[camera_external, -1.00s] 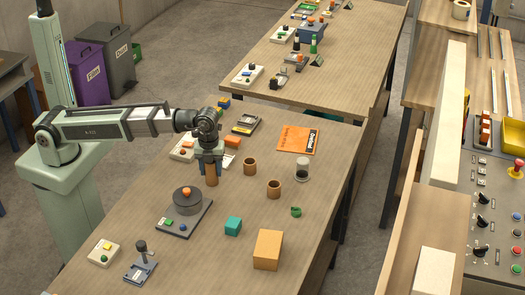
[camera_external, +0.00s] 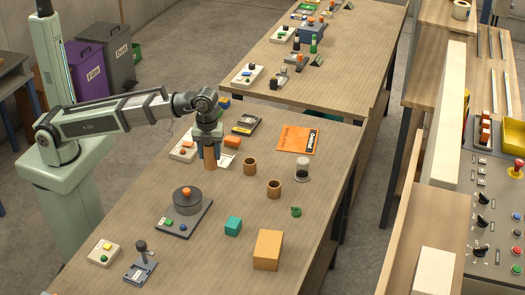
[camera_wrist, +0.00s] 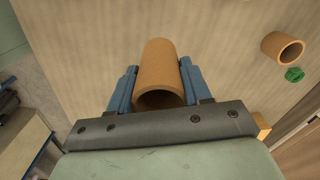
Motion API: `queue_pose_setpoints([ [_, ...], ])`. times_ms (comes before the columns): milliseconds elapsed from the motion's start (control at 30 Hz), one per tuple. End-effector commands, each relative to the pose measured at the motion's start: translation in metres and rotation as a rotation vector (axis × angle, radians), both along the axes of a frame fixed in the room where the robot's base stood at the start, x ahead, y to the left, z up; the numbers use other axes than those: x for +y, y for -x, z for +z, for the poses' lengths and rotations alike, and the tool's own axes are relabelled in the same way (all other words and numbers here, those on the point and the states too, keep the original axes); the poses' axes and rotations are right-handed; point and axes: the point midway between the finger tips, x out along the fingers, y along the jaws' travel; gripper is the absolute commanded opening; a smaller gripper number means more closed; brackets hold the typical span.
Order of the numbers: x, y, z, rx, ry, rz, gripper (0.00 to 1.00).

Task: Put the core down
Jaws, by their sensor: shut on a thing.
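My gripper (camera_external: 208,147) is shut on a brown cardboard core (camera_external: 210,157), a hollow tube held upright. In the wrist view the core (camera_wrist: 159,72) sits between the two blue fingers of my gripper (camera_wrist: 157,85). I cannot tell for sure whether its lower end touches the table (camera_external: 300,225). Two similar brown cores stand on the table to the right: one nearer (camera_external: 249,167) and one further right (camera_external: 274,188). One of these cores also shows in the wrist view (camera_wrist: 283,48).
A grey round device with an orange knob (camera_external: 187,201) stands in front of my gripper.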

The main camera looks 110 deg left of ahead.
Motion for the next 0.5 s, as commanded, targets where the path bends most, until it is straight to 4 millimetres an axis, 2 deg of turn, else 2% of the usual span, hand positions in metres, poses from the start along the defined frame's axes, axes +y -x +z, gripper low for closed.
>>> queue_pose_setpoints([
  [200, 0.0, -0.001, 0.022, -0.001, 0.0, 0.0, 0.19],
  [367, 0.001, 0.0, 0.027, -0.001, 0.0, 0.002, 0.19],
  [500, 0.013, 0.002, 0.028, 0.0, 0.0, 0.022, 0.19],
])
